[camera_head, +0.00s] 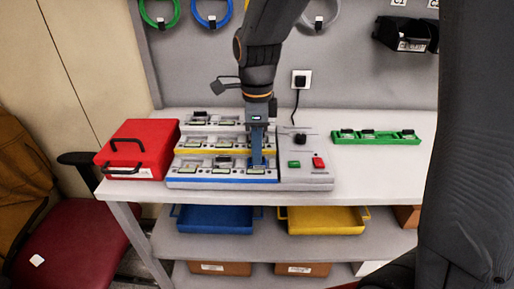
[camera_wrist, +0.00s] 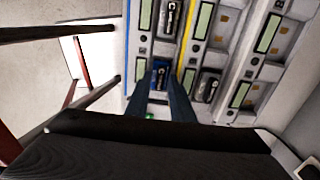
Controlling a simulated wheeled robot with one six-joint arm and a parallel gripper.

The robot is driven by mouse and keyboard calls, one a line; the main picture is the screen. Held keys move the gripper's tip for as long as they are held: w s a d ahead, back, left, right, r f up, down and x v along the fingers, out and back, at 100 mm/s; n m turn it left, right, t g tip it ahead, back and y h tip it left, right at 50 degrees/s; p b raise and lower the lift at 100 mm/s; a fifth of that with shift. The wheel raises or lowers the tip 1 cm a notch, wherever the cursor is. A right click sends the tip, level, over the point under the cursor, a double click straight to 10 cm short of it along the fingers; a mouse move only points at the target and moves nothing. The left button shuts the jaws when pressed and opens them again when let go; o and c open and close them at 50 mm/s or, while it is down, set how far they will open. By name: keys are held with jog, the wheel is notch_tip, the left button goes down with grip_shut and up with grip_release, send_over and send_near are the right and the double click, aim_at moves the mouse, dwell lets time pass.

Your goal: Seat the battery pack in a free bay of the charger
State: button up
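The charger (camera_head: 180,184) is a stepped white block on the bench, with white, yellow and blue striped rows of bays. My gripper (camera_head: 257,163) points down at its front, blue-striped row, right of the middle. In the wrist view my gripper's fingers (camera_wrist: 161,78) stand on both sides of a small dark battery pack (camera_wrist: 160,82), with no clear gap seen. The pack is at a front-row bay; whether it is fully down is hidden. Other dark packs with silver clips sit in the front row (camera_wrist: 169,18) and the middle row (camera_wrist: 207,88).
A control panel with a green button (camera_head: 294,164) and a red switch (camera_head: 319,163) adjoins the charger's right side. A red case (camera_head: 140,148) stands left. A green tray (camera_head: 376,141) lies right, with clear bench between. A black plug (camera_head: 299,82) and cable hang behind.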

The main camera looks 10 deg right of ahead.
jog(key=shift+o, duration=0.7)
jog(key=shift+w+r, duration=0.15)
jog(key=shift+r, duration=0.25)
notch_tip(320, 180, up, 7)
jog(key=b, duration=0.1)
jog(key=shift+s, duration=0.25)
